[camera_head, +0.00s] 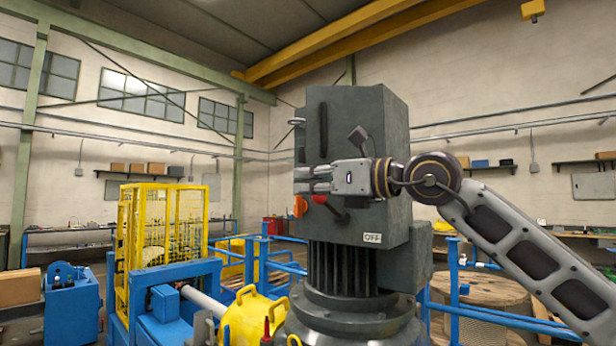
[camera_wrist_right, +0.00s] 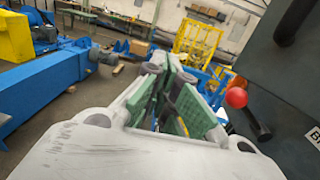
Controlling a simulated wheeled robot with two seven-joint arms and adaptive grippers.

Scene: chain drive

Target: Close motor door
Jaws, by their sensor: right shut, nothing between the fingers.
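The motor (camera_head: 333,268) is a dark grey machine with a ribbed lower body and a tall box-shaped housing on top. The motor door (camera_head: 340,115) appears to be the housing's face with a long black vertical handle (camera_head: 323,127); I cannot tell whether it is fully shut. My right gripper (camera_head: 302,180) reaches in from the right across this face and points left, with its fingers shut and empty. In the right wrist view its green-padded fingers (camera_wrist_right: 168,92) are beside the dark housing (camera_wrist_right: 285,75). My left gripper is out of view.
A lever with a red ball end (camera_wrist_right: 236,97) sticks out below my right gripper. An "OFF" label (camera_head: 372,238) is on the housing. A yellow cage (camera_head: 160,230) and blue machinery (camera_head: 165,300) stand left. A cable spool (camera_head: 490,295) stands right.

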